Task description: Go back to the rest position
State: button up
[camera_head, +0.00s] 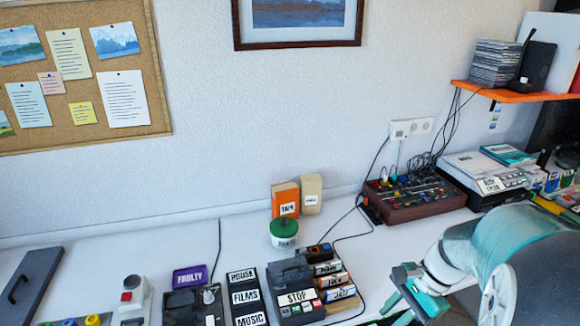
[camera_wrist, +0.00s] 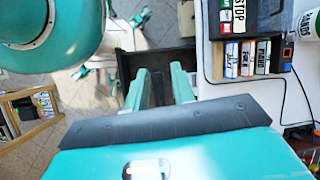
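My teal gripper (camera_head: 412,292) hangs at the lower right of the head view, in front of the desk's edge and right of the labelled cartridges. In the wrist view, the two fingers of my gripper (camera_wrist: 160,74) stand apart with nothing visible held between them. A dark panel lies behind them. My teal and grey arm fills the lower right of the head view and hides part of the desk there.
The white desk (camera_head: 120,262) bears a STOP machine (camera_head: 296,298), several labelled cartridges (camera_head: 335,279), a green-lidded pot (camera_head: 284,234) and a brown mixer (camera_head: 415,197). An orange shelf (camera_head: 515,94) hangs at right. In the wrist view, a wooden rack (camera_wrist: 28,112) stands at left.

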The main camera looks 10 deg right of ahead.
jog(key=s+a+r+n+t+h, duration=0.2)
jog(key=a+r+n+t+h, duration=0.2)
jog(key=a+r+n, duration=0.8)
jog(key=a+n+h, duration=0.1)
jog(key=a+n, duration=0.3)
jog(key=shift+r+t, duration=0.4)
